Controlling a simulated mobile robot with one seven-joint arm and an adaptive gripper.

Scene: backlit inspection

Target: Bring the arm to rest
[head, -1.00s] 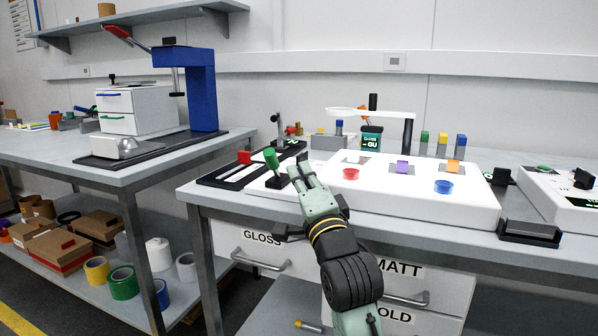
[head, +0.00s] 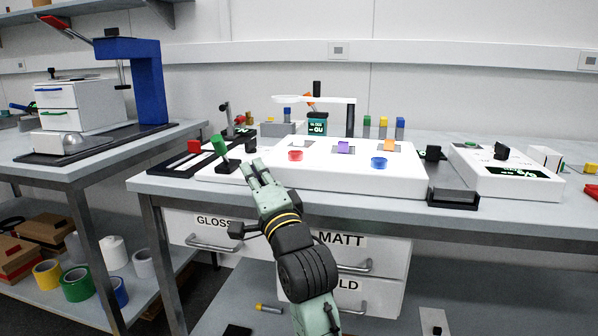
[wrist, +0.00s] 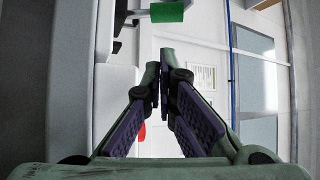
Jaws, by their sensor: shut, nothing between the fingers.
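My gripper (head: 258,172) is shut and empty in the head view, at the front left edge of the white light-table (head: 330,182). Its fingers point up and away, beside the lever with the green handle (head: 218,146). In the wrist view my gripper's fingers (wrist: 162,85) meet at the tips with nothing between them. The green handle also shows in the wrist view (wrist: 167,12), beyond the fingertips and to the top. I cannot tell whether the gripper touches the light-table.
Drawers (head: 335,262) are below the bench. A side bench (head: 60,170) stands left.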

